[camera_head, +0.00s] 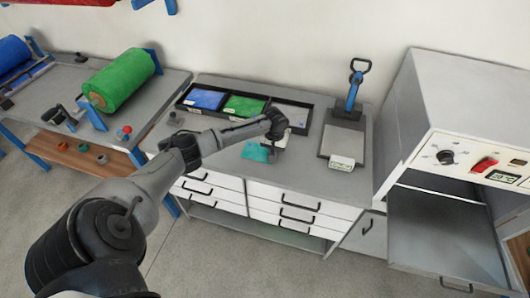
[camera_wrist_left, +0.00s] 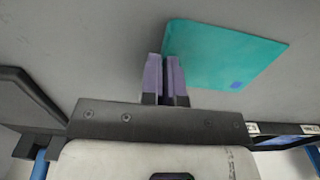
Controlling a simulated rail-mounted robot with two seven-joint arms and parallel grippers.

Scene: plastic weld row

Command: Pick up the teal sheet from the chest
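The teal sheet (camera_head: 255,153) lies on the grey top of the drawer chest (camera_head: 215,143), near its front edge. It also shows in the left wrist view (camera_wrist_left: 225,52), spread flat to the right of and beyond my fingertips, with a small blue mark near one corner. My left gripper (camera_head: 272,148) points down at the sheet's right side. In the left wrist view my purple fingers (camera_wrist_left: 164,60) are close together with a narrow gap, at the sheet's near left corner. I cannot tell whether the corner is between them. My right gripper is out of view.
A black tray (camera_head: 232,87) with blue, green and grey sheets stands at the back of the chest. A press (camera_head: 343,138) with a blue handle stands to the right. An oven (camera_head: 450,215) is open at far right. A green roll (camera_head: 122,78) is on the left bench.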

